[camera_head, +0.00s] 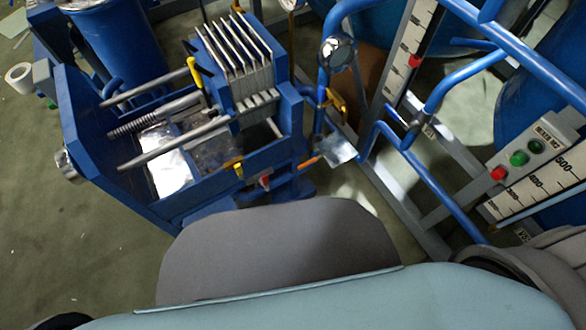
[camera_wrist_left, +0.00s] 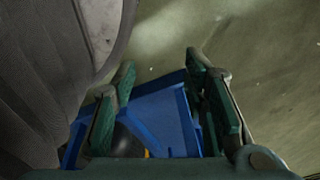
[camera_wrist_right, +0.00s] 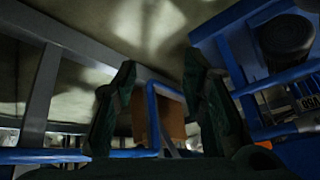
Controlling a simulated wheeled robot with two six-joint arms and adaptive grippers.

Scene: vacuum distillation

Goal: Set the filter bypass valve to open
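In the head view a blue filter press (camera_head: 185,130) stands left of centre. Several small valve handles sit around it: a yellow one (camera_head: 335,102) and an orange one (camera_head: 309,162) on the pipes at its right, and a yellow one (camera_head: 238,168) and a red one (camera_head: 265,182) at its lower right. I cannot tell which is the filter bypass valve; no label on them is readable. My left gripper (camera_wrist_left: 160,65) is open and empty, with blue framing beyond its fingers. My right gripper (camera_wrist_right: 158,65) is open and empty, facing blue pipes. Neither gripper shows in the head view.
Blue pipes (camera_head: 470,70) and a grey frame (camera_head: 400,190) fill the right side. A panel with green and red buttons (camera_head: 518,158) and scale boards (camera_head: 408,50) are mounted there. A blue tank (camera_head: 105,45) stands behind the press. The floor (camera_head: 60,250) at lower left is clear.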

